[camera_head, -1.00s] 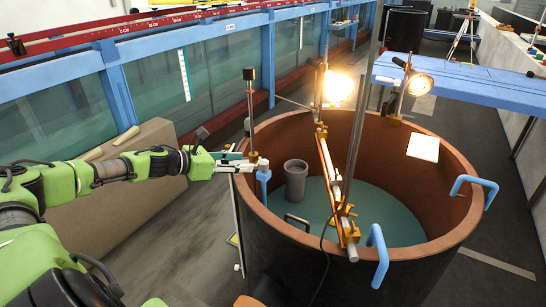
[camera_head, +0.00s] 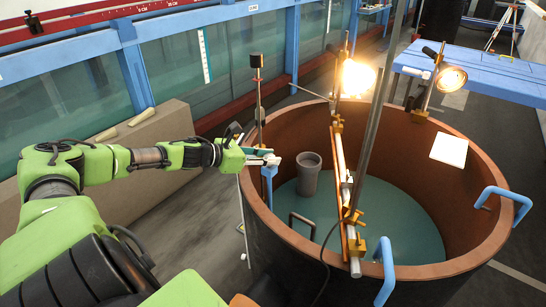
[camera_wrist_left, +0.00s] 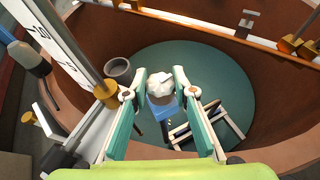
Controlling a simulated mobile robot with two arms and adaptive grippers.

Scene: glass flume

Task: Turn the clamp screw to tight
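The clamp screw shows as a white faceted knob (camera_wrist_left: 160,83) on top of a small blue clamp (camera_wrist_left: 163,107) in the left wrist view. In the head view the blue clamp (camera_head: 268,184) sits at the left rim of the brown tank (camera_head: 476,256). My left gripper (camera_head: 266,158) is at the top of the clamp. In the left wrist view its two teal fingers (camera_wrist_left: 159,92) stand apart on either side of the knob, with narrow gaps seeming to show. The fingers partly hide the knob in the head view. My right gripper is not in view.
A vertical rod (camera_head: 258,95) stands close beside the left gripper. A grey cup (camera_head: 309,172) is inside the tank. A rail (camera_head: 340,170) with brass fittings and lit lamps (camera_head: 357,78) crosses the tank. The glass flume (camera_head: 170,75) runs along the back left.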

